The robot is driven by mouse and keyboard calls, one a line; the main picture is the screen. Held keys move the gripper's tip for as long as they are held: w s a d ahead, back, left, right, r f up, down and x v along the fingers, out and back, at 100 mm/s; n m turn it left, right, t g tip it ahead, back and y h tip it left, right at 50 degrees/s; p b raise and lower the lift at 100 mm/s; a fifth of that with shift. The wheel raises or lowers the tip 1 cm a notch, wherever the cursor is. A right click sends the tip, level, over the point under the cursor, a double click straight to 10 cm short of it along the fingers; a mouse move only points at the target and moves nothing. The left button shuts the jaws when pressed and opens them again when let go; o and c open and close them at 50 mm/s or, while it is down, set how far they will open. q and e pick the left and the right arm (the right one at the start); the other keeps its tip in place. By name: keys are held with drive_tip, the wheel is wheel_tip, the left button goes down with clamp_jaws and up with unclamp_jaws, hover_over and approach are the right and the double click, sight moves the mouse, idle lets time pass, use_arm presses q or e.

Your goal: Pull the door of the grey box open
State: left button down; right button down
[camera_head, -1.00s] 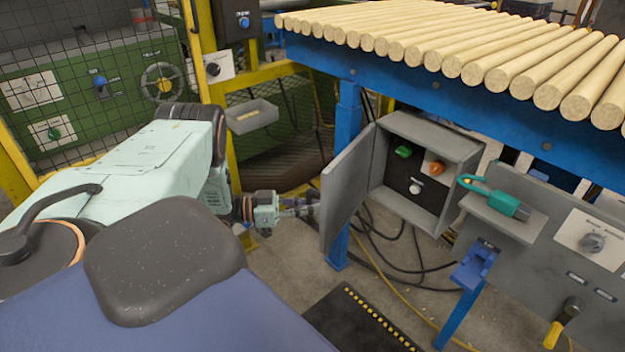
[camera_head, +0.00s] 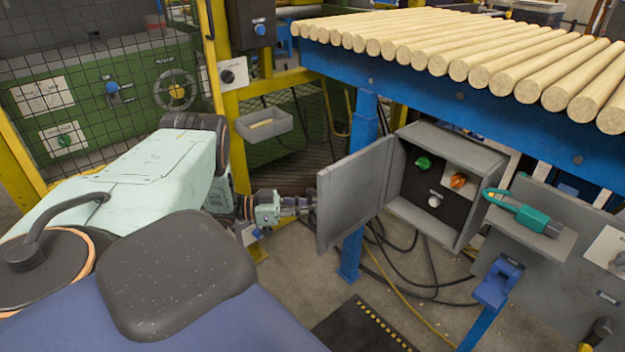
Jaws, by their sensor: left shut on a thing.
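The grey box (camera_head: 478,159) hangs under the blue table frame, right of centre. Its door (camera_head: 355,190) stands wide open, swung out to the left on the box's left side. Inside the box are a green control (camera_head: 423,164), an orange control (camera_head: 458,181) and a pale round knob (camera_head: 434,201) on a dark panel. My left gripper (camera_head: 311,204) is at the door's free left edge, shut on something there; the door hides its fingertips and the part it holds. My right gripper is not in view.
Round wooden bars (camera_head: 470,60) lie on the blue table (camera_head: 400,82) above the box. A green-handled tool (camera_head: 525,212) lies on a shelf right of the box. A blue holder (camera_head: 497,282) is below it. Cables hang beneath the box. A yellow post (camera_head: 222,80) stands behind my left arm.

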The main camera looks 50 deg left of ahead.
use_arm(q)
drive_tip(key=shift+s+a+f, duration=0.15)
drive_tip(key=shift+s+f, duration=0.1)
drive_tip(key=shift+s, duration=0.05)
drive_tip(key=c, duration=1.4)
unclamp_jaws()
drive_tip(key=shift+s+r, duration=0.15)
drive_tip(key=shift+r, duration=0.1)
drive_tip(key=shift+c, duration=0.2)
drive_tip(key=shift+o, duration=0.3)
drive_tip(key=shift+w+f, duration=0.1)
drive_tip(key=shift+w, duration=0.2)
drive_tip(key=v, duration=1.2)
